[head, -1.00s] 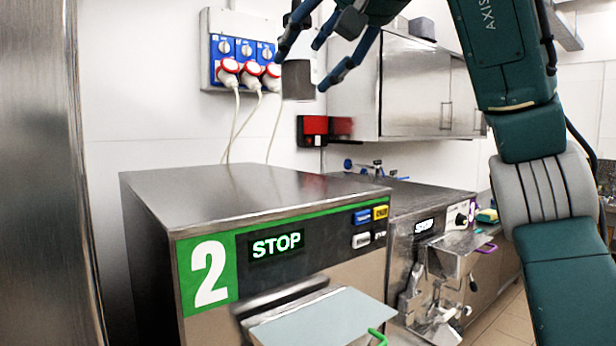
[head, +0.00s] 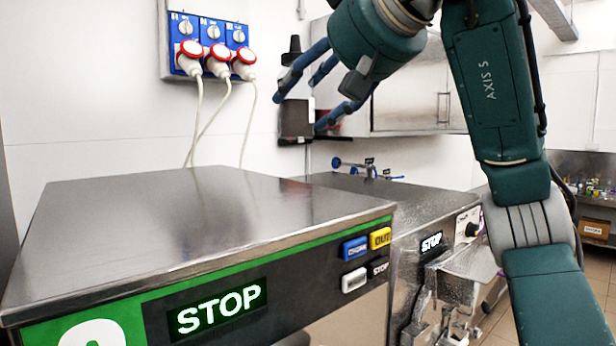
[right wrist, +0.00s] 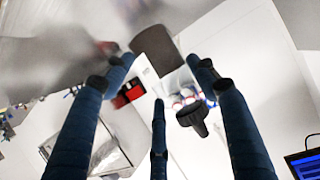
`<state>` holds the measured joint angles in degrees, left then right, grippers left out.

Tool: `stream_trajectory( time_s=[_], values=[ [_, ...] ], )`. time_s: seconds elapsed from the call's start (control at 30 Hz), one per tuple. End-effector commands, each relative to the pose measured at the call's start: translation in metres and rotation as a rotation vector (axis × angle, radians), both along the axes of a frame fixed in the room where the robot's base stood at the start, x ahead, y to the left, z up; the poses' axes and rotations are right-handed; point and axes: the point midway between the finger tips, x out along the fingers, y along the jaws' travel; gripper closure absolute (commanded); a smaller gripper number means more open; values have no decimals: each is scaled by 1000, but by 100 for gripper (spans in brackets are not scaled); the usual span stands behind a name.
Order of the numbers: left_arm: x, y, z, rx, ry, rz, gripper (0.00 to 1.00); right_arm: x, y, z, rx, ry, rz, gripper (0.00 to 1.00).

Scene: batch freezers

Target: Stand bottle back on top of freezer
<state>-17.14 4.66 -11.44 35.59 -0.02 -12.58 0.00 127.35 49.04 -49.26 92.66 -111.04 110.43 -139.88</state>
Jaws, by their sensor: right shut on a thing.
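The bottle (head: 295,122) is upright in the head view, with a dark lower part and a black cap (head: 292,47); its middle is pale and partly hidden by fingers. My right gripper (head: 299,110) is shut on it, holding it in the air beyond the near freezer's back right. In the right wrist view the bottle's dark part (right wrist: 157,48) shows between the blue fingers (right wrist: 160,66), with the black cap (right wrist: 192,117) nearer the camera. The near freezer (head: 190,215) has a bare flat steel top and a green-edged front with a STOP display. My left gripper is out of view.
A second freezer (head: 432,205) stands right of the near one, with blue-handled items (head: 355,166) behind it. Blue switch boxes with red-and-white plugs (head: 217,55) hang on the back wall, cables trailing down. Steel wall cabinets (head: 400,100) are behind my right arm.

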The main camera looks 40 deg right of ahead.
Motion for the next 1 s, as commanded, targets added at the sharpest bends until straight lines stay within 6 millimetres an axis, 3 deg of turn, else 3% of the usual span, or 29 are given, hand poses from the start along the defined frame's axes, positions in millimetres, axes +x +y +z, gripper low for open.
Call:
stream_trajectory(
  time_s=[0.03, 0.1, 0.23, 0.47, 0.7, 0.93, 0.97, 1.0],
  values=[
    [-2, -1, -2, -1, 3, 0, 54, 3, 0, -18, -4, 5, 2, 70],
    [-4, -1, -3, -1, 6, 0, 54, 3, 0, -36, -5, 5, 1, 70],
    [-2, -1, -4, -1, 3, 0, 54, 3, 1, -60, -2, 5, 2, 70],
    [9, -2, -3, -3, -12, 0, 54, 3, 1, -79, 0, 2, 0, 70],
    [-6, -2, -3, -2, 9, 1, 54, 3, 1, -110, -2, 3, 1, 70],
    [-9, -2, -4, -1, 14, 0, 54, 3, 2, -111, 0, 3, 2, 70],
    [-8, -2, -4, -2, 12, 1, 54, 3, 2, -112, -1, 5, 2, 37],
    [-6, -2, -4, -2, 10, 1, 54, 3, 2, -112, -1, 5, 2, 29]
  ],
)
